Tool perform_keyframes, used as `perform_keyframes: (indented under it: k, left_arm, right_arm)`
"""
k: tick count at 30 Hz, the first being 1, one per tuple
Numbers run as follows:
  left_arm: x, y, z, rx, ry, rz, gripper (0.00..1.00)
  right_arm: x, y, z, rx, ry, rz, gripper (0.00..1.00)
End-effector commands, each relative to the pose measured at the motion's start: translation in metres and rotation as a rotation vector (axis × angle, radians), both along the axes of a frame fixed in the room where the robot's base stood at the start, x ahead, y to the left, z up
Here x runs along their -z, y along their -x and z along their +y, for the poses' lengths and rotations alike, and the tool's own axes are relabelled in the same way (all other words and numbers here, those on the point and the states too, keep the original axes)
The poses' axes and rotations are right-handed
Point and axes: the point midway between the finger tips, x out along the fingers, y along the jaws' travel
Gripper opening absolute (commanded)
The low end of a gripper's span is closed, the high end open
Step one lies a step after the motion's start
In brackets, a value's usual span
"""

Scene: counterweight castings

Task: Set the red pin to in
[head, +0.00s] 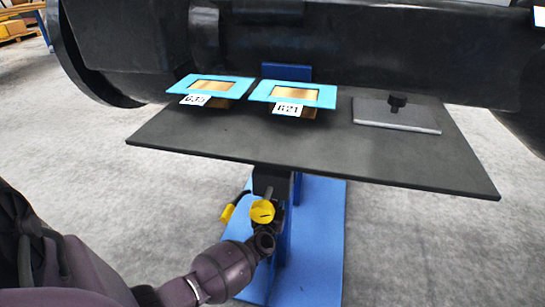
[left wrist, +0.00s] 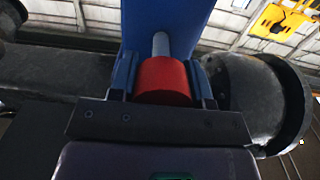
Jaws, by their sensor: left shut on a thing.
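The red pin (left wrist: 162,78) shows in the left wrist view as a red cylindrical head with a grey rod above it. The rod runs along the face of a blue post (left wrist: 190,18), and some of its length is bare. My left gripper (left wrist: 163,88) is shut on the red head, one finger on each side. In the head view my left gripper (head: 276,214) is low at the blue post, under the dark table. The red pin is hidden there. My right gripper is not in view.
The dark table (head: 380,160) overhangs my left gripper. It carries two blue-framed plates (head: 212,80) (head: 297,90) with labels and a grey plate (head: 397,117) with a black knob. A large black casting (head: 400,55) lies behind. A blue base (head: 318,250) stands on the floor.

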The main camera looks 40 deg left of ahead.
Motion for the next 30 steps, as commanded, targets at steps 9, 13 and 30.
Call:
perform_keyframes:
  k: [9,13,30]
  left_arm:
    - [0.000,0.000,-0.001,0.001,0.001,0.000,0.70]
    - [0.000,0.000,0.000,0.001,0.001,0.000,0.70]
    - [-0.007,0.048,-0.031,0.001,0.004,-0.007,0.70]
  right_arm:
    - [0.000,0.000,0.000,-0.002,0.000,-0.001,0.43]
    - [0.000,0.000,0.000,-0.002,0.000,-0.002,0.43]
    - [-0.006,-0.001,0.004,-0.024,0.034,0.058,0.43]
